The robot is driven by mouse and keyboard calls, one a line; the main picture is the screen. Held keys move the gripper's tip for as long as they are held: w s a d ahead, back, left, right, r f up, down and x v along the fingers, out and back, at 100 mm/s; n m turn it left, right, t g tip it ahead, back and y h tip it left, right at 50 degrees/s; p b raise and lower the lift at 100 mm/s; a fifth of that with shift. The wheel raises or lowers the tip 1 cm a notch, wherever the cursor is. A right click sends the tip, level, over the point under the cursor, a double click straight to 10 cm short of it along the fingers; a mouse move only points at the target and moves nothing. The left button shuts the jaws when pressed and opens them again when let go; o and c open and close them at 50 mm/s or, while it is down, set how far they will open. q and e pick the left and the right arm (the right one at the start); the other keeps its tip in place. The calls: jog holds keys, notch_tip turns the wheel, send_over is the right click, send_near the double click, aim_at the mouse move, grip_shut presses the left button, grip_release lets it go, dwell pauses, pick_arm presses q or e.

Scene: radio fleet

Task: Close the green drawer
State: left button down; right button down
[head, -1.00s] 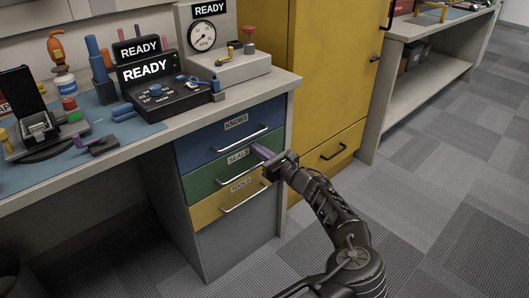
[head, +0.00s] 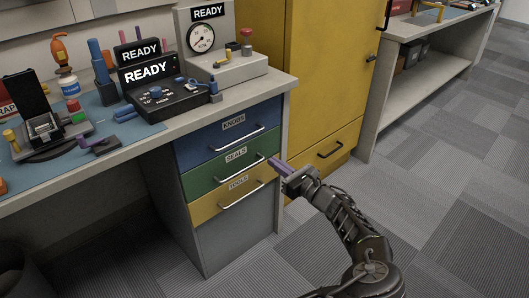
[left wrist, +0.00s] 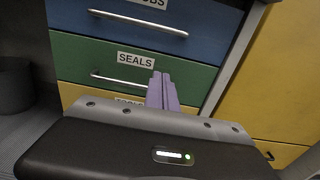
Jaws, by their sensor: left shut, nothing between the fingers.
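The green drawer (head: 204,180), labelled SEALS with a silver bar handle (head: 238,167), is the middle one of the cabinet. Its front looks flush with the blue drawer above and the yellow drawer below. It also shows in the left wrist view (left wrist: 75,58). My left gripper (head: 278,166) is by the right end of the green drawer front, with its purple fingers shut and empty. A gap to the front seems to show, but contact is hard to judge. In the left wrist view the fingers (left wrist: 162,90) overlap the drawer, right of its handle. My right gripper is not in view.
The blue drawer (head: 205,147) and yellow drawer (head: 207,211) have bar handles too. The worktop (head: 150,143) above holds READY devices and tools. A tall yellow cabinet (head: 330,70) stands right of the drawers. The carpet floor (head: 440,170) at right is clear.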

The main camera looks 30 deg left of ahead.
pick_arm(q)
jog(key=v, duration=0.4)
jog(key=shift+r+p, duration=0.1)
jog(key=shift+p, duration=0.2)
